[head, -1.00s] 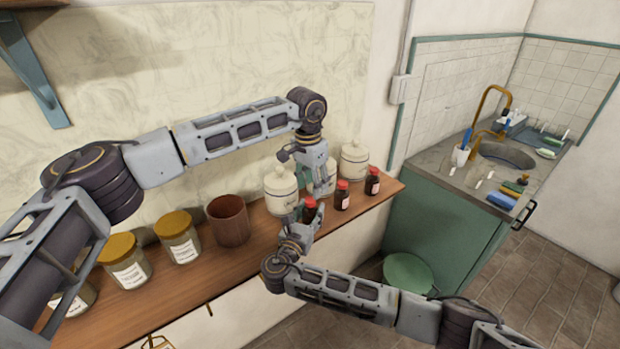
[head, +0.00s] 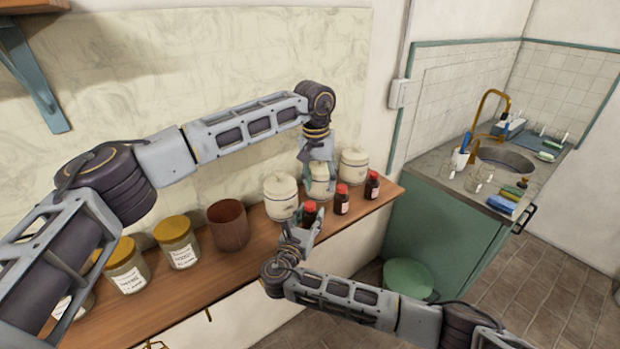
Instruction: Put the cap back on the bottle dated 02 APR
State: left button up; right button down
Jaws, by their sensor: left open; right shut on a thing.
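Three small brown bottles with red tops are at the shelf's right part: one in my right gripper (head: 303,233), a middle one (head: 342,200) and a right one (head: 372,186). The held bottle (head: 310,213) looks upright, its lower part hidden by the fingers. Red shows at its top; I cannot tell whether that cap is seated. The labels are too small to read, so I cannot tell which says 02 APR. My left gripper (head: 319,180) is open and empty, pointing down above and behind the held bottle, in front of a white jar.
White lidded jars (head: 280,197) stand close behind the bottles. A brown pot (head: 228,225) and yellow-lidded glass jars (head: 178,243) fill the shelf (head: 262,252) to the left. A sink counter (head: 450,184) and a green bin (head: 407,279) are at right.

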pick_arm(q)
jog(key=n, duration=0.7)
jog(key=a+n, duration=0.1)
jog(key=n, duration=1.4)
jog(key=shift+w+a+r+y, duration=0.2)
jog(key=shift+y, duration=0.1)
jog(key=n, duration=0.3)
jog(key=shift+a+n, duration=0.15)
jog(key=shift+n, duration=0.25)
jog(key=n, duration=0.3)
jog(key=shift+a+n+g, duration=0.15)
jog(key=shift+n+g, duration=0.15)
jog(key=shift+n, duration=0.1)
jog(key=n, duration=0.6)
jog(key=shift+a, duration=0.15)
jog(key=n, duration=0.6)
jog(key=shift+s+a, duration=0.1)
jog(key=shift+s, duration=0.05)
jog(key=n, duration=0.6)
jog(key=shift+a, duration=0.1)
jog(key=n, duration=0.6)
jog(key=shift+n, duration=0.3)
